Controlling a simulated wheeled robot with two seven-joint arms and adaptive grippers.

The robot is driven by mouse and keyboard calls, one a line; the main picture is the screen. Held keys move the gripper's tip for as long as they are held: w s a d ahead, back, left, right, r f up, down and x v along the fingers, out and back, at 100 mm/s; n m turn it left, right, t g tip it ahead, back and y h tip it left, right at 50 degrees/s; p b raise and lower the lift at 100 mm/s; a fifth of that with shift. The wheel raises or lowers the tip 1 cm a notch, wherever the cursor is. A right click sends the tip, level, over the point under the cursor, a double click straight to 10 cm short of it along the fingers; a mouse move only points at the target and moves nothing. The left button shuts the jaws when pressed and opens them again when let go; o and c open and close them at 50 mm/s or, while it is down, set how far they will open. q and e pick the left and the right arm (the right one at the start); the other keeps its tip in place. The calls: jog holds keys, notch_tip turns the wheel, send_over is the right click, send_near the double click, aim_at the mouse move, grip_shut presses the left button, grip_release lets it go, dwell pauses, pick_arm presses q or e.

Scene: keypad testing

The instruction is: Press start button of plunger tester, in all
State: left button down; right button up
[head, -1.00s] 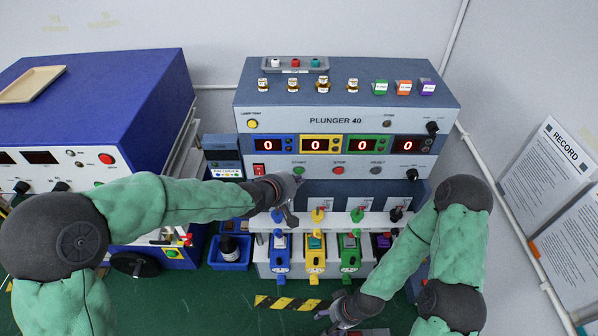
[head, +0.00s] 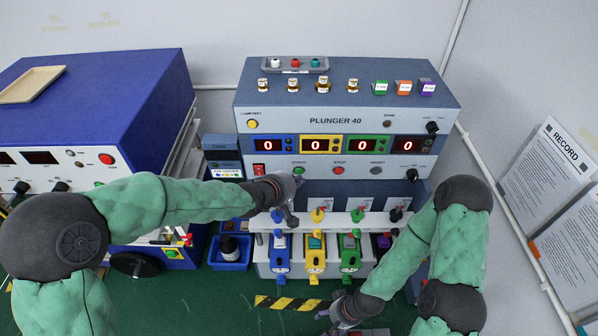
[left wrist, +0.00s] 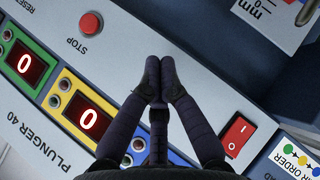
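The plunger tester (head: 335,120) is a grey-blue machine labelled PLUNGER 40, with several displays that each read 0. Its green start button (head: 299,170) shows just above my left gripper (head: 294,183) in the head view. In the left wrist view my left gripper (left wrist: 160,68) has its fingertips together, empty, in front of the panel. The start button is hidden behind the fingers there, and I cannot tell whether they touch it. My right gripper (head: 335,310) is low, near the tester's front base; its finger opening is unclear.
The red stop button (head: 338,170) is right of start and also shows in the left wrist view (left wrist: 91,23). A red rocker switch (head: 259,170) is on the left. Coloured plunger stations (head: 316,255) stand below. A blue machine (head: 110,100) is at left.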

pick_arm(q)
jog(key=shift+w, duration=0.1)
jog(key=shift+w, duration=0.35)
jog(key=shift+w+p, duration=0.3)
jog(key=shift+w, duration=0.05)
dwell(0.7)
jog(key=shift+s, duration=0.15)
jog(key=shift+s+b, duration=0.4)
jog(key=shift+s, duration=0.25)
jog(key=shift+s+b, duration=0.8)
jog(key=shift+s, duration=1.75)
